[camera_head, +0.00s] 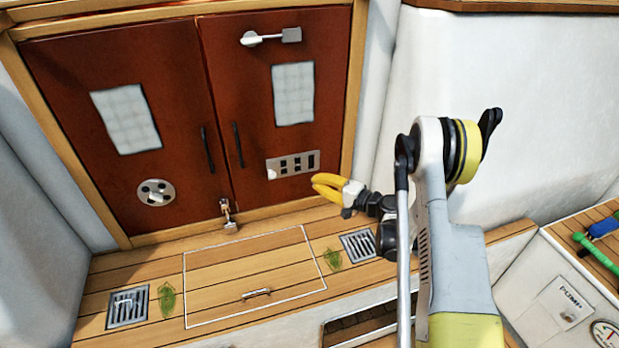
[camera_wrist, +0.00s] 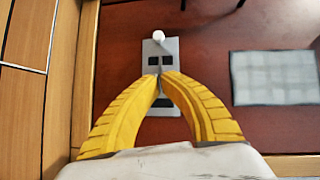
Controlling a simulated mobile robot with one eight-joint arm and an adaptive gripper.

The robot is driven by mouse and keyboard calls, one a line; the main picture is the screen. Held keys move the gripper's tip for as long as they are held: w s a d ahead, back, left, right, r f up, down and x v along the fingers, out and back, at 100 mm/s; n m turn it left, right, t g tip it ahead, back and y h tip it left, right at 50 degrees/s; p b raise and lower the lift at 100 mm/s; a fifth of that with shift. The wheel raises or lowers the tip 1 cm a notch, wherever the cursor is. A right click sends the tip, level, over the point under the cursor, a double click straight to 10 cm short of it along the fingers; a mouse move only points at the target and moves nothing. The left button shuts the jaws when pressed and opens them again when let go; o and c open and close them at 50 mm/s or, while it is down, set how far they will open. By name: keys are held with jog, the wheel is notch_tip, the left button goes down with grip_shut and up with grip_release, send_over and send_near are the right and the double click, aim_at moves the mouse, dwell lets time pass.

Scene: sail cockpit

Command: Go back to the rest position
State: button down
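My gripper (camera_head: 315,182) has yellow fingers and is in front of the right red-brown door (camera_head: 250,85), near its lower right. The fingertips come together with nothing seen between them. In the wrist view the closed fingers (camera_wrist: 166,76) point at a grey switch panel (camera_wrist: 172,50) and cover part of it. The same panel (camera_head: 293,165) shows on the door in the head view, with dark switches and a white knob at one end. I cannot tell whether the fingertips touch it.
The double doors carry a latch lever (camera_head: 270,37), a round socket plate (camera_head: 155,192) and a hasp (camera_head: 228,214). Below is a wooden ledge with a hatch (camera_head: 250,275), drain grates (camera_head: 128,307) and green leaves (camera_head: 167,299). Green and blue tools (camera_head: 597,250) lie at right.

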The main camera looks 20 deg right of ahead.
dwell(0.5)
jog(key=s+a+r+n+g+h, duration=0.2)
jog(key=s+a+r+g, duration=0.15)
jog(key=r, duration=0.45)
jog(key=s+a+r+n+g+h, duration=0.1)
jog(key=s+a+r+n+g, duration=0.15)
jog(key=s+a+r, duration=0.4)
jog(key=s+d+r+n+h, duration=0.1)
jog(key=s+r+n+h, duration=0.1)
jog(key=s, duration=1)
jog(key=s+d+r+n+h, duration=0.1)
jog(key=s+r+n+h, duration=0.2)
jog(key=s, duration=1)
jog(key=shift+d+r+g+h, duration=0.15)
jog(key=shift+d+g+h, duration=0.2)
jog(key=shift+h, duration=0.45)
